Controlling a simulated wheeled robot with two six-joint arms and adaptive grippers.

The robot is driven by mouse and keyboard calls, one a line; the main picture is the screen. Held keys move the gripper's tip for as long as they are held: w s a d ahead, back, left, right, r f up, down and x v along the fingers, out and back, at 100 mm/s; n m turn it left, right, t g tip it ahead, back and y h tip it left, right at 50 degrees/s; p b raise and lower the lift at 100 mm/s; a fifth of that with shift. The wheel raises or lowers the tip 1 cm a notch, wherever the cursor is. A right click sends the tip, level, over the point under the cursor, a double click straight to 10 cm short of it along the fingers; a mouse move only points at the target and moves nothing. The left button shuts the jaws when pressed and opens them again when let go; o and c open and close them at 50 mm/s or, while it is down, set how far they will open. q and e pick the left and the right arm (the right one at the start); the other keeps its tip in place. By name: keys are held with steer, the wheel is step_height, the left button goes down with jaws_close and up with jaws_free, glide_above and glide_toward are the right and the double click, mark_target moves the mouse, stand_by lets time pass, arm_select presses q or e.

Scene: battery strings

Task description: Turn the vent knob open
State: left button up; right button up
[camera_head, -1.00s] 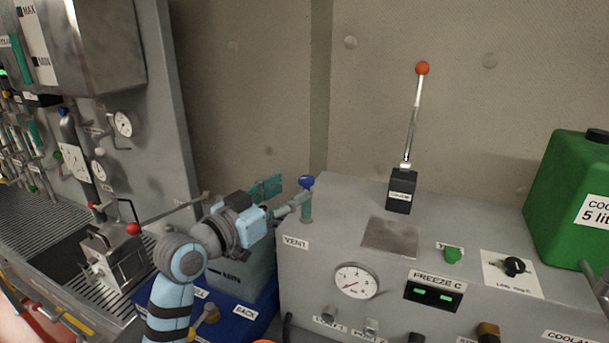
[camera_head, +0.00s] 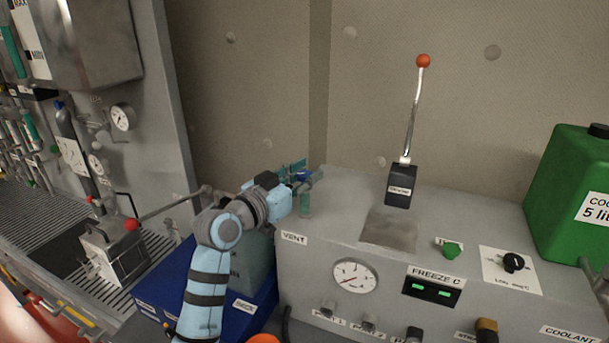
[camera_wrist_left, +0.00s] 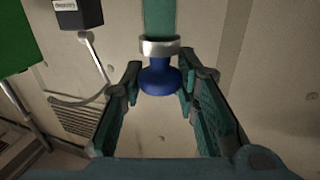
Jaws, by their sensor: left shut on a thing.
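The vent knob is blue and sits on top of a green post with a metal collar, at the back left corner of the grey machine above the VENT label (camera_head: 294,238). In the left wrist view the blue knob (camera_wrist_left: 160,79) shows between my finger pads. My left gripper (camera_head: 303,180) reaches in from the left at the knob and is shut on it. In the head view the fingers cover most of the knob. My right gripper is not in view.
The grey machine carries a gauge (camera_head: 355,278), a green FREEZE C display (camera_head: 431,291), a tall lever with an orange ball (camera_head: 423,61) and a black dial (camera_head: 514,263). A green coolant can (camera_head: 566,185) stands at right. A blue crate (camera_head: 183,282) sits below my left arm.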

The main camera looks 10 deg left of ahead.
arm_select(q)
steer(key=shift+f+m+g+h+b, duration=0.3)
steer(key=shift+m+h+b, duration=0.15)
steer(key=shift+b, duration=0.5)
jaws_close()
jaws_free()
steer(key=m+g+h+b, duration=0.3)
steer(key=h+b, duration=0.1)
steer(key=b, duration=0.1)
steer(key=shift+f+b, duration=0.1)
steer(key=shift+b, duration=0.2)
steer(key=shift+m+g+h+b, duration=0.95)
steer(key=shift+g, duration=0.25)
jaws_close()
steer(key=o, duration=1)
jaws_free()
steer(key=shift+r, duration=0.2)
steer(key=shift+c, duration=0.2)
steer(key=shift+o, duration=0.9)
steer(key=shift+d, duration=0.15)
steer(key=shift+r, duration=0.1)
